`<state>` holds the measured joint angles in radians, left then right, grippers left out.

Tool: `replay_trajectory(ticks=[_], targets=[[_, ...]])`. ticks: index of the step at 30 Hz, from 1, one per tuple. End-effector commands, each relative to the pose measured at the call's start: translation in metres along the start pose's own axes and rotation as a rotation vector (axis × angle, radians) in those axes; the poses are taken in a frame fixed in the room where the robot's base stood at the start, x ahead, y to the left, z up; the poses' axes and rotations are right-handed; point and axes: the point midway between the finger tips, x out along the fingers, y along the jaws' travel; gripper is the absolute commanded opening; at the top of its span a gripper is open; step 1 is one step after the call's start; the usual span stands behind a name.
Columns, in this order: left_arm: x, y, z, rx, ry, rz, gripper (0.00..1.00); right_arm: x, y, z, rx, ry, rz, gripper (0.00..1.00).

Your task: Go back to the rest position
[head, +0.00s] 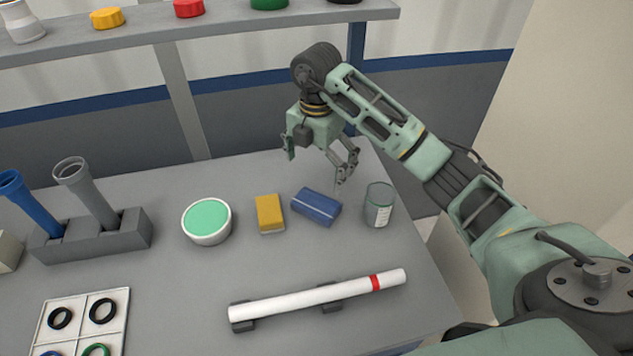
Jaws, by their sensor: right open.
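My right gripper (318,163) is open above the back right part of the grey table, with nothing between its fingers. Its arm comes in from the right edge of the head view. Below and in front of it a blue block (316,206) and a green-grey can (379,205) rest on the table, apart from the fingers. A white pipe with a red band (310,299) lies on two dark supports near the front. A blue pipe (30,204) and a grey pipe (90,196) stand tilted in a grey holder (128,235) at the left. My left gripper is out of view.
A white bowl with green contents (207,220) and a yellow block (270,213) stand mid-table. A white tray (84,318) with several rings is at the front left. A shelf (240,22) with colored caps runs along the back. The table's right edge is near the can.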

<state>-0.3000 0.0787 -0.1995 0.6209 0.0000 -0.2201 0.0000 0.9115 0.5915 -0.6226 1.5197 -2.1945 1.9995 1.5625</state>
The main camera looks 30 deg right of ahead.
Motion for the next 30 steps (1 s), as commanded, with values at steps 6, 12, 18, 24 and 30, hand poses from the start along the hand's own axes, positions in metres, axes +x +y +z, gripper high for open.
replay_trajectory(ticks=[6,12,18,24,30], targets=[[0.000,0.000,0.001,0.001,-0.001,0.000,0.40,-0.009,0.000,0.000,0.001,0.000,0.000,1.00],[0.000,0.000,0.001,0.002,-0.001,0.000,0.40,-0.009,0.000,0.000,0.001,0.001,0.000,1.00],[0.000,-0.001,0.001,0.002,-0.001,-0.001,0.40,-0.009,0.000,0.000,0.001,0.001,0.000,1.00],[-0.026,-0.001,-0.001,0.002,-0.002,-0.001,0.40,-0.035,0.000,0.000,0.001,0.000,0.001,1.00],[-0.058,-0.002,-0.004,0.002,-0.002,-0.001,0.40,-0.067,0.000,0.000,0.000,0.001,0.000,1.00]])
